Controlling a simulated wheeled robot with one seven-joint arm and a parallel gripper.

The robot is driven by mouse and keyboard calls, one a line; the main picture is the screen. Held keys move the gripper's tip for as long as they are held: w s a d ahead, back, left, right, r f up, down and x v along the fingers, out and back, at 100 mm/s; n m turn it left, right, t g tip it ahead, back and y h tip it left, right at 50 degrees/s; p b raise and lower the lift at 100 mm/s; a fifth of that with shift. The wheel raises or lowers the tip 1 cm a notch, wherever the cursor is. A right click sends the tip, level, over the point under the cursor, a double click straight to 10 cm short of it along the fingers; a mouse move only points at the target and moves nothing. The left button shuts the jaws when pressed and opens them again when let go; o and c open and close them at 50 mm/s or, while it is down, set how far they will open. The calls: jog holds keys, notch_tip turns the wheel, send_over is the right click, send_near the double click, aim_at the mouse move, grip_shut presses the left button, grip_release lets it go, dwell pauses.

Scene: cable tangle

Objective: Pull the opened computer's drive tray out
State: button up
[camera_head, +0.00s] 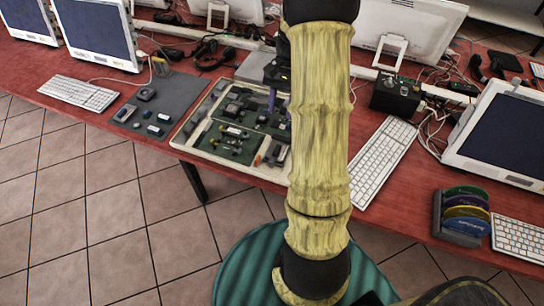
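The opened computer (208,146) lies flat on the red table left of my arm, a shallow pale-rimmed case with its green board and several grey and dark parts showing. Dark parts that look like my gripper (276,74) show at the left side of my arm, over the computer's far right. A small purple piece shows just below them. The fingertips are not clear, and the arm hides the computer's right side.
A grey mat (173,92) with small parts lies left of the computer. A keyboard (372,163), a black box with cables (396,95) and a rack of coloured discs (464,215) are to the right. Monitors line the back. Loose cables and headphones (214,56) lie behind the computer.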

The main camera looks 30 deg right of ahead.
aim_at(272, 161)
jog(key=x, duration=1.7)
jog(key=shift+s+f, duration=0.1)
jog(key=shift+f, duration=0.1)
grip_shut()
